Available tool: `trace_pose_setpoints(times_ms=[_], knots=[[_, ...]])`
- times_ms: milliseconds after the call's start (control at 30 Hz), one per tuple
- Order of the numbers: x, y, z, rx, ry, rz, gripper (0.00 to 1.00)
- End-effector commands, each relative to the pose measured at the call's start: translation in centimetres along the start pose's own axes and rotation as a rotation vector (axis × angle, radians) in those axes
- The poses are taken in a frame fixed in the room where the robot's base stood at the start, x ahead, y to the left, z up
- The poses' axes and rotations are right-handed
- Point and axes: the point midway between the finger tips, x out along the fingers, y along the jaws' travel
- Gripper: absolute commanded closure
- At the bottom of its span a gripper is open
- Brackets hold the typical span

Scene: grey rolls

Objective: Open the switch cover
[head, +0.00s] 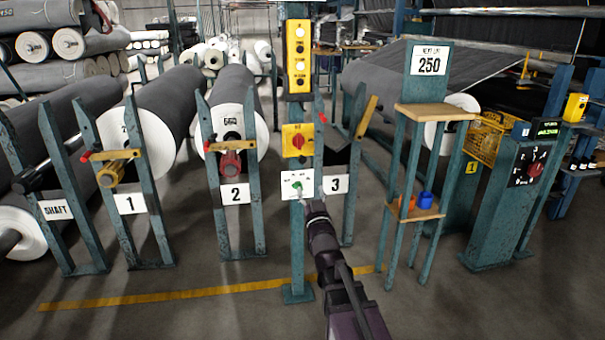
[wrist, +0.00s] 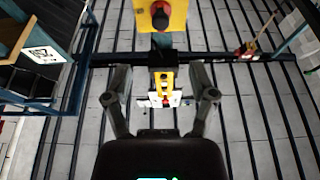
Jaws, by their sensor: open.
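A teal post in the head view carries a white switch plate (head: 296,185) with a green knob. A yellow box with a red knob (head: 297,140) sits above it on the same post. I cannot tell a separate cover on either one. My gripper (head: 310,208) is just below and right of the white plate, and its tip is small and dark there. In the wrist view its two fingers (wrist: 161,97) are spread apart with nothing seen held between them. A yellow box with a red knob (wrist: 160,14) shows at the top of that view.
A yellow button box (head: 298,56) is higher on the post. Rack stands with signs 1 (head: 130,204), 2 (head: 235,191) and 3 (head: 336,184) are alongside. A wooden-shelved stand (head: 436,112) and a control pedestal (head: 497,225) are at right. Front floor is clear around my arm.

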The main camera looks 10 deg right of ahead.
Motion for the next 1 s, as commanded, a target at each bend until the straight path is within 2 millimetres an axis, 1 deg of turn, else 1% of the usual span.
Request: trace_pose_setpoints(times_ms=[33,233,667,867,1000], knots=[[-0.2,0.0,0.7,0.000,0.021,-0.001,0.27],[-0.4,0.0,0.4,0.000,0.068,-0.003,0.27],[-0.2,0.0,0.3,0.000,0.070,-0.003,0.27],[0.9,0.0,0.2,0.000,0.070,-0.003,0.27],[2.4,0.0,0.0,0.000,0.069,-0.003,0.27]])
